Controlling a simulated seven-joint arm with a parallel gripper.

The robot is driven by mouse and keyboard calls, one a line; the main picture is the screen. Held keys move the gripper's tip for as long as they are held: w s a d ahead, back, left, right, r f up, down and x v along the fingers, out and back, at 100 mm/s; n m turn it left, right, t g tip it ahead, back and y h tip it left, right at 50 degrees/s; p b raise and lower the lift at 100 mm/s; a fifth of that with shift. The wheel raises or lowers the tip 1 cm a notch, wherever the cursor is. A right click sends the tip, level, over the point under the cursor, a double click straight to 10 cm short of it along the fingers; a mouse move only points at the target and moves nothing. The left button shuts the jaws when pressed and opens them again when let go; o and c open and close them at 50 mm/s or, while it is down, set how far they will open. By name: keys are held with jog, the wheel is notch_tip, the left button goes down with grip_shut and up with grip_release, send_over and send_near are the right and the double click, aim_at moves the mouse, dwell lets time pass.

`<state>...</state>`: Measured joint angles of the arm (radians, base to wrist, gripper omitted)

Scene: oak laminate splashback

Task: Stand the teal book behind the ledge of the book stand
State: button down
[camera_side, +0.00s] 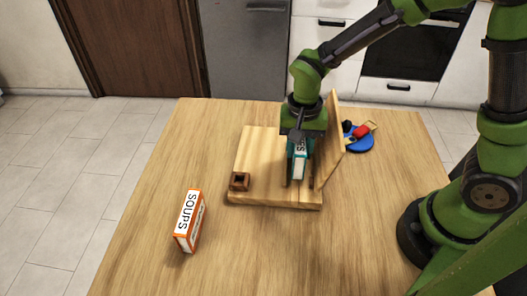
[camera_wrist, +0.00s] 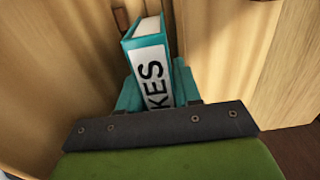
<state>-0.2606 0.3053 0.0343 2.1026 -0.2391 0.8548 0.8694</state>
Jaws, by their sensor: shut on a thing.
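The teal book (camera_side: 299,164) is held upright in my gripper (camera_side: 298,172), with its white spine label facing the side camera. In the wrist view the teal book (camera_wrist: 148,60) stands between the jaws, its pale page block uppermost and "KES" readable. The book stand has a flat wooden base (camera_side: 262,158) and a leaning back board (camera_side: 329,140) just right of the gripper. The book is over the base, left of the back board. I cannot tell whether its lower edge touches the base. The ledge is not clearly visible, largely hidden around the gripper.
A small dark brown block (camera_side: 239,181) sits at the base's front left corner. An orange and white book marked "SOUPS" (camera_side: 189,222) stands on the table to the left. The table front is clear.

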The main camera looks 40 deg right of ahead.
jog(key=shift+f, duration=0.55)
dwell(0.4)
jog(key=c, duration=0.7)
grip_release()
jog(key=shift+r, duration=3.95)
